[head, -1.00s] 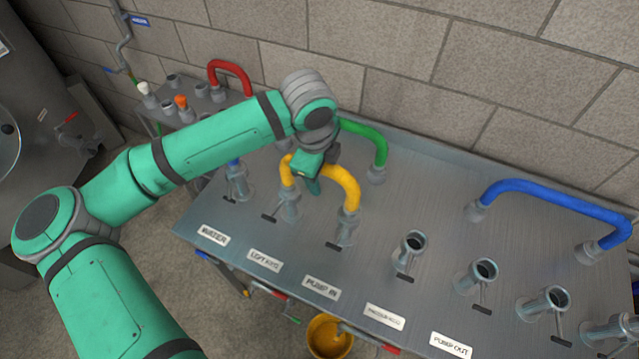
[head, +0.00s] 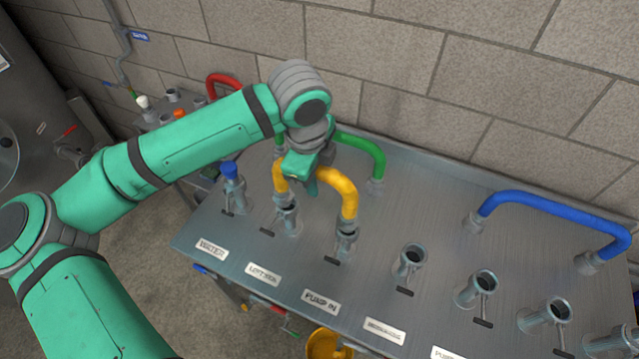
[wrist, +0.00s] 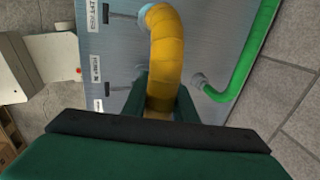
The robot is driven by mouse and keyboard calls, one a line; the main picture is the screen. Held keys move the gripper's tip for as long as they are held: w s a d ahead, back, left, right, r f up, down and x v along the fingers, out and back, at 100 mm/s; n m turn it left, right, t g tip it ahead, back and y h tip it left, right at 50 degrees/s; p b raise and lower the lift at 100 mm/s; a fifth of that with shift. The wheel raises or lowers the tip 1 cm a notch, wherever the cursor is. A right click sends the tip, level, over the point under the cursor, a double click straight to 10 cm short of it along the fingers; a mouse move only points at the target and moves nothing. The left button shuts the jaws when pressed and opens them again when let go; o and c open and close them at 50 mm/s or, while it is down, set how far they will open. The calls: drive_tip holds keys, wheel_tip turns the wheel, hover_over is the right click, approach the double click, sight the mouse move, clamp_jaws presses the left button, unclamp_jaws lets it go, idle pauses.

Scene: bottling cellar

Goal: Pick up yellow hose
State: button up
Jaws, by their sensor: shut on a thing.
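The yellow hose (head: 338,183) is a short arch over the metal panel, above the ports near the "LEFT" and "PUMP IN" labels. My gripper (head: 308,176) is shut on the top of the arch. The hose's right end shows a grey collar just above the PUMP IN port (head: 346,242). Its left end is at the port to its left (head: 287,216); whether the ends are fully clear of the ports is hard to tell. In the wrist view the yellow hose (wrist: 178,50) runs up from between the dark green fingers of my gripper (wrist: 160,100).
A green hose (head: 362,145) arches close behind, and it also shows in the wrist view (wrist: 252,55). A blue hose (head: 555,200) lies at right. Several open ports, such as this one (head: 410,260), line the front. A blue-capped port (head: 230,175) stands left. A block wall is behind.

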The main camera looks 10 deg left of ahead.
drive_tip(key=s+a+r, duration=0.4)
drive_tip(key=s+r, duration=0.4)
drive_tip(key=s, duration=0.4)
drive_tip(key=shift+a+r, duration=0.15)
drive_tip(key=shift+r, duration=0.1)
idle(0.6)
